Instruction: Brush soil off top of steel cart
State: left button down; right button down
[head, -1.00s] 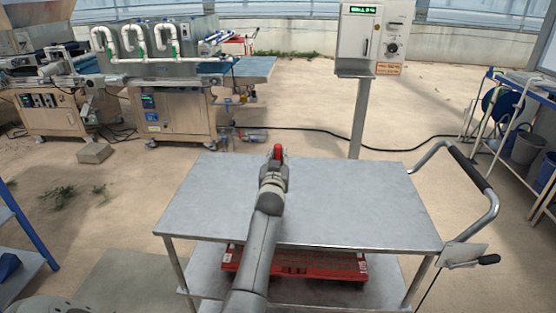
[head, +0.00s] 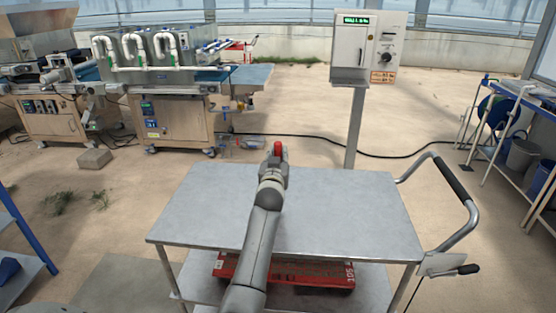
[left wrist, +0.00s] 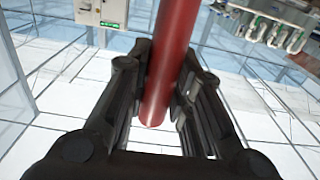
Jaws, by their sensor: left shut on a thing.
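The steel cart (head: 340,215) stands in front of me in the head view, with a flat grey top. No clear patch of soil can be made out on the part of the top that shows. My left gripper (head: 276,158) is over the cart's top, towards its far edge. It is shut on a red cylindrical handle, whose red end (head: 278,148) shows at the gripper's tip. In the left wrist view the red handle (left wrist: 171,60) runs between the two dark fingers (left wrist: 160,110). What is on the handle's other end is hidden. My right gripper is not in view.
A red tray (head: 325,275) lies on the cart's lower shelf. The push handle (head: 455,185) sticks out on the right. A control box on a post (head: 354,45) stands behind the cart.

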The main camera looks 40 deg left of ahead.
pick_arm(q)
notch_tip(320, 180, up, 3)
jog(key=shift+f+p, duration=0.2)
jog(key=shift+p, duration=0.5)
jog(key=shift+r, duration=0.1)
